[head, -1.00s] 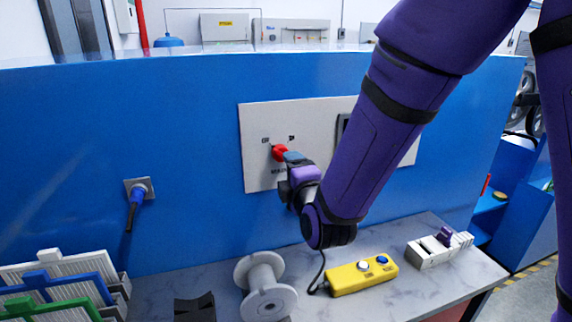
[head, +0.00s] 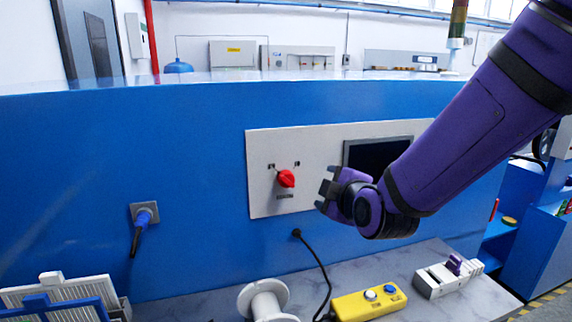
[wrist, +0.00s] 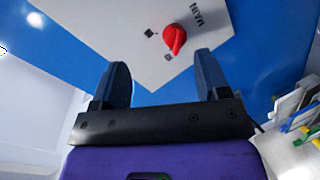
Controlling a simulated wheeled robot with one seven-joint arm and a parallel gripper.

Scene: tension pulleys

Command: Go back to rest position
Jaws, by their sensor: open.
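My gripper (head: 325,188) is open and empty, in front of the grey-white switch panel on the blue wall. Its two dark fingers also show in the wrist view (wrist: 160,85), spread apart with nothing between them. The red rotary switch (head: 286,178) sits on the panel (head: 262,203), to the left of my gripper and clear of it. In the wrist view the red switch (wrist: 174,38) lies beyond the fingertips. My purple arm comes in from the upper right and covers part of the panel's dark screen (head: 370,153).
On the marble worktop (head: 215,300) stand a white spool (head: 264,300), a yellow control box (head: 370,302) with a black cable, and a grey-white block device (head: 447,277). Racks (head: 60,295) stand at lower left.

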